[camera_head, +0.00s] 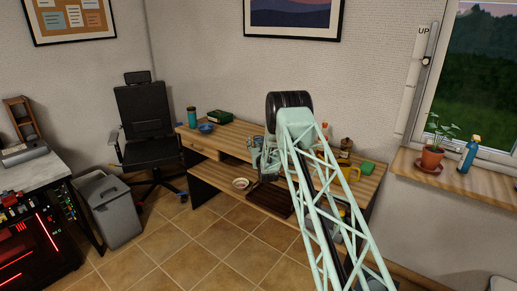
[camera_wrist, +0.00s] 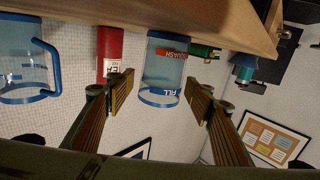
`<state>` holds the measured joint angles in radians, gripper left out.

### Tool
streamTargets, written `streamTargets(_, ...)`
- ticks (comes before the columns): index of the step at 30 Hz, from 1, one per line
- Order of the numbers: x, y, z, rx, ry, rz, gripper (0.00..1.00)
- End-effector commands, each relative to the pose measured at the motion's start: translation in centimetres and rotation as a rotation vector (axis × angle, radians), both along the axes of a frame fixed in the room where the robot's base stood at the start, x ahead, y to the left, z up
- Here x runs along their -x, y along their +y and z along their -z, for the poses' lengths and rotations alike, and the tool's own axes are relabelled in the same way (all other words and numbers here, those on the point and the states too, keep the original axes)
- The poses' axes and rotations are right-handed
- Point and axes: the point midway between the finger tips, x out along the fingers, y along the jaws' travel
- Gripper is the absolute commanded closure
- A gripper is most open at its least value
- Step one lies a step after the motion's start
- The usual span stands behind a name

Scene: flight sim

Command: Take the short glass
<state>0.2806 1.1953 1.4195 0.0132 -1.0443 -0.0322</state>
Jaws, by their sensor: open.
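The wrist view is upside down, with the desk at the top. In it a clear, blue-tinted glass (camera_wrist: 162,78) with a blue rim stands on the wooden desk (camera_wrist: 120,14). It looks like the short glass. My gripper (camera_wrist: 160,92) is open, with one ribbed finger on each side of the glass in the picture. I see no contact, and I cannot tell whether the glass is between the fingertips or just beyond them. In the head view my gripper (camera_head: 264,160) is low over the desk (camera_head: 232,134); I cannot make out the glass there.
In the wrist view a clear jug (camera_wrist: 24,72) with a blue handle and a red container (camera_wrist: 110,45) are beside the glass. Green and blue objects (camera_wrist: 244,68) are on its other side.

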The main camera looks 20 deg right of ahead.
Motion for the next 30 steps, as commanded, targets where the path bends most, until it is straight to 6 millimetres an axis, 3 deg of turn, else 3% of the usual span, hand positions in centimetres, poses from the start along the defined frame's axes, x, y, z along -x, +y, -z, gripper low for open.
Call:
streamTargets(11,0.02,0.02,-0.01,0.000,0.000,0.000,0.52)
streamTargets(22,0.03,0.02,0.00,0.000,0.000,0.000,0.84)
streamTargets(30,0.00,0.01,-0.11,0.000,-0.001,0.000,0.84)
